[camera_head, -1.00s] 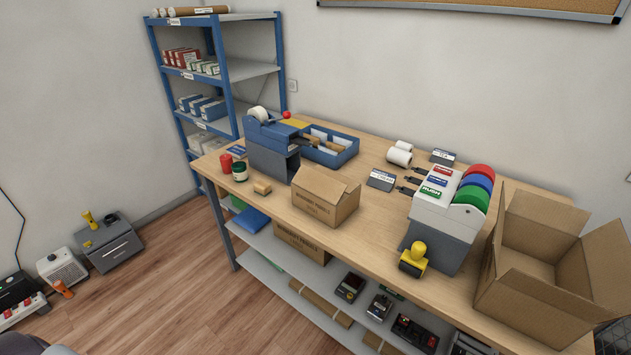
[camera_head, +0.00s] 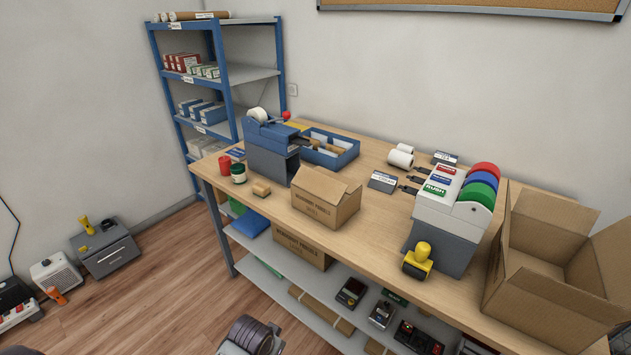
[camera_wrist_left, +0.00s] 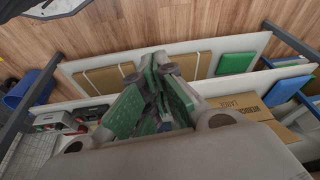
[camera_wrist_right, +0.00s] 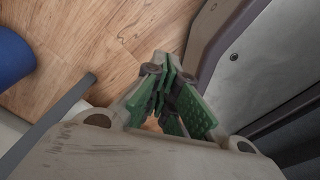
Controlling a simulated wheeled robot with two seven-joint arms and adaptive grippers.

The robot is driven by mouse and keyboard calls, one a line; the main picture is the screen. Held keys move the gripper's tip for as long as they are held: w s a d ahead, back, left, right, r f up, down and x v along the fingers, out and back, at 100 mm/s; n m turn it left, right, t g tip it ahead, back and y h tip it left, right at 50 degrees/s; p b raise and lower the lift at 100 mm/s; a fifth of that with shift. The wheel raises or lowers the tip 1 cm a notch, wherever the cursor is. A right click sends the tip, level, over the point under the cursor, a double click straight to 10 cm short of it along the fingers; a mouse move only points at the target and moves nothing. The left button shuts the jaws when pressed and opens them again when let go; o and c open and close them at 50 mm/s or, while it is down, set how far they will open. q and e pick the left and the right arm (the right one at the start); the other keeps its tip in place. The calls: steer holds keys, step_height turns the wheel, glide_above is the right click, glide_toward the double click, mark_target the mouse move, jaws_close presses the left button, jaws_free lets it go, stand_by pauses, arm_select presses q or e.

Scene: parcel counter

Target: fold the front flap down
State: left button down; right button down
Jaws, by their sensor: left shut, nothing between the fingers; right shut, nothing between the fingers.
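A large open cardboard box (camera_head: 530,287) stands at the right end of the counter, partly cut off by the picture edge. Its flaps stand up or outward, and its inside looks empty. A smaller printed cardboard box (camera_head: 324,207) sits near the counter's front edge, with flaps partly raised on top. My left gripper (camera_wrist_left: 152,75) is shut and empty, with the under-counter shelf behind it in the left wrist view. My right gripper (camera_wrist_right: 165,75) is shut and empty, over the wooden floor in the right wrist view. Neither gripper is touching a box.
A grey label dispenser (camera_head: 446,221) with coloured rolls and a yellow-handled stamp (camera_head: 418,259) stand left of the large box. A blue tape dispenser (camera_head: 270,150), a blue tray (camera_head: 340,158) and small jars are farther left. The lower shelf (camera_head: 275,272) holds parcels and devices.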

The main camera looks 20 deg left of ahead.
mark_target(316, 189)
arm_select(q)
steer(key=w+d+r+m+t+h+b, duration=0.1)
steer(key=w+r+t+h, duration=0.3)
steer(key=w+r+t, duration=1.15)
steer(key=w+a+r+t+h, duration=0.1)
steer(key=w+a+r+h, duration=0.1)
steer(key=w+r, duration=0.3)
steer(key=w+a+r+m+t+h, duration=0.1)
steer(key=w+r, duration=0.5)
steer(key=r, duration=0.6)
steer(key=shift+a+r+m+h, duration=0.15)
steer(key=shift+a+m+h, duration=0.15)
steer(key=shift+a+h, duration=0.8)
arm_select(e)
steer(key=shift+w+d+f, duration=0.2)
steer(key=shift+d+f, duration=0.35)
steer(key=shift+f, duration=0.15)
arm_select(q)
steer(key=shift+w+a, duration=0.1)
